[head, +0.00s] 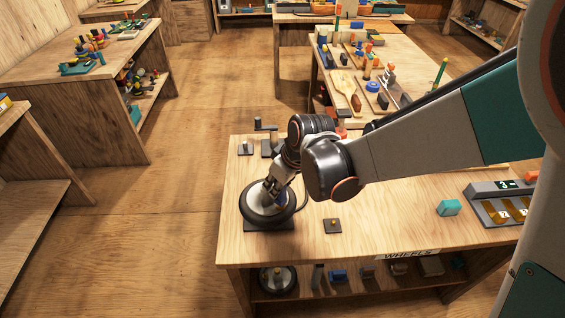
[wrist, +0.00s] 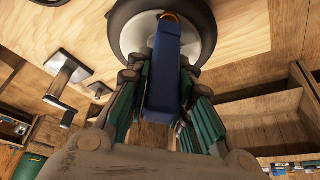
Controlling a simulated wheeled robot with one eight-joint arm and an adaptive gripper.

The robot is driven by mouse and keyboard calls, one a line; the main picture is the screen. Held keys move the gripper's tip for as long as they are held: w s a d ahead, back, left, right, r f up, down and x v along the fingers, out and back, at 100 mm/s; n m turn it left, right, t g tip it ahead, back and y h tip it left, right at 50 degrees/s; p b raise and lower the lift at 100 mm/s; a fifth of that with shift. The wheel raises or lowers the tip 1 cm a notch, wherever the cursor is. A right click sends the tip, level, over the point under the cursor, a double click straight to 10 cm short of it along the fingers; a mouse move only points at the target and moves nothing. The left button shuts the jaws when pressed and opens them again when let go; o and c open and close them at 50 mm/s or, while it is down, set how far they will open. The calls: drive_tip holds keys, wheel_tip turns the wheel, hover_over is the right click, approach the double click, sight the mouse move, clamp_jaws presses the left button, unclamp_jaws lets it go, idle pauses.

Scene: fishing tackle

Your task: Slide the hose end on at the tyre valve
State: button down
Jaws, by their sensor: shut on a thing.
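The wheel with a dark tyre (head: 247,207) and pale hub lies on a dark base at the left part of the bench; it also shows at the top of the wrist view (wrist: 122,22). My gripper (head: 273,193) is over the wheel, pointing down. In the wrist view its green-padded fingers (wrist: 162,98) are shut on a long blue piece, seemingly the hose end (wrist: 165,72). An orange-yellow bit (wrist: 171,17) shows at the blue piece's far tip, over the hub. The tyre valve is not clearly seen, and I cannot tell whether the tip touches it.
A small dark plate with a yellow knob (head: 333,225) lies right of the wheel. Dark stands (head: 245,148) are behind it. A teal block (head: 449,208) and a grey tray (head: 490,208) are to the right.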

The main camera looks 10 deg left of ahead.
drive_tip(key=shift+f+b, duration=0.55)
drive_tip(key=shift+f, duration=0.15)
drive_tip(key=c, duration=1.3)
unclamp_jaws()
drive_tip(key=shift+c, duration=0.2)
drive_tip(key=shift+r, duration=0.1)
wheel_tip(320, 180, up, 9)
drive_tip(key=p, duration=0.8)
drive_tip(key=w+d+f+m+t+h+b, duration=0.1)
drive_tip(key=d+m, duration=0.4)
drive_tip(key=d, duration=0.9)
drive_tip(key=w+d+f+m+t+h+b, duration=0.1)
drive_tip(key=w+d+f+m+b, duration=0.3)
drive_tip(key=d, duration=1.1)
drive_tip(key=shift+d+m+h, duration=0.25)
drive_tip(key=shift+m+h, duration=0.55)
drive_tip(key=shift+m, duration=0.2)
drive_tip(key=shift+w+f, duration=0.1)
